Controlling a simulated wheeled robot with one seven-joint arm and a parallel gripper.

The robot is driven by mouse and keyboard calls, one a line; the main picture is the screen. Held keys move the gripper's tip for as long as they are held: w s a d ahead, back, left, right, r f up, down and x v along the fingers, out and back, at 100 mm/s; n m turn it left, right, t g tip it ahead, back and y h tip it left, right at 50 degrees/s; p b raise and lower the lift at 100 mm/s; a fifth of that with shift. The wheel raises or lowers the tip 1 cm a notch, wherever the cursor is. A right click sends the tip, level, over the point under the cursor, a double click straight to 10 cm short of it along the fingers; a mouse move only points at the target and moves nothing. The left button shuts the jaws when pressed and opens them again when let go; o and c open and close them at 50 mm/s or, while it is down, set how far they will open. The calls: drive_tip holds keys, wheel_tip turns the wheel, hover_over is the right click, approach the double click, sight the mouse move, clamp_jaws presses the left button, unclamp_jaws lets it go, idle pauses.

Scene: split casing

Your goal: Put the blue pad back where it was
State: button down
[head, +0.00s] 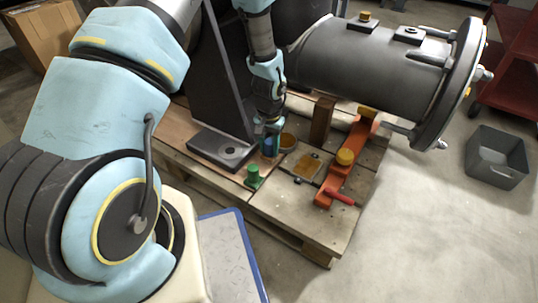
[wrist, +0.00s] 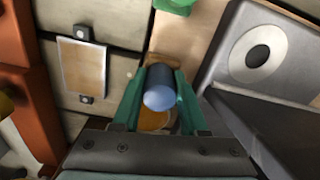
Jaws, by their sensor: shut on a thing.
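The blue pad (wrist: 160,92) is a short cylinder with a lighter blue round end, between the two green fingers of my gripper (wrist: 158,90) in the wrist view. My gripper is shut on it. In the head view my gripper (head: 270,140) points down over the pallet, and the blue pad (head: 268,147) shows at its tip, low over the boards. I cannot tell whether the pad touches the wood. An amber round disc (head: 288,141) lies just right of the pad; in the wrist view the disc (wrist: 153,120) is partly hidden behind the pad and fingers.
A dark stand foot with a round boss (head: 230,151) is left of my gripper. A green knob (head: 253,178) stands near the pallet's front edge. A tan plate (head: 307,167) and an orange bracket (head: 332,181) lie to the right. The large grey casing (head: 375,60) rises behind.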

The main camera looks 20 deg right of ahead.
drive_tip(key=shift+f, duration=1)
drive_tip(key=shift+f, duration=0.2)
drive_tip(key=shift+c, duration=2.2)
unclamp_jaws()
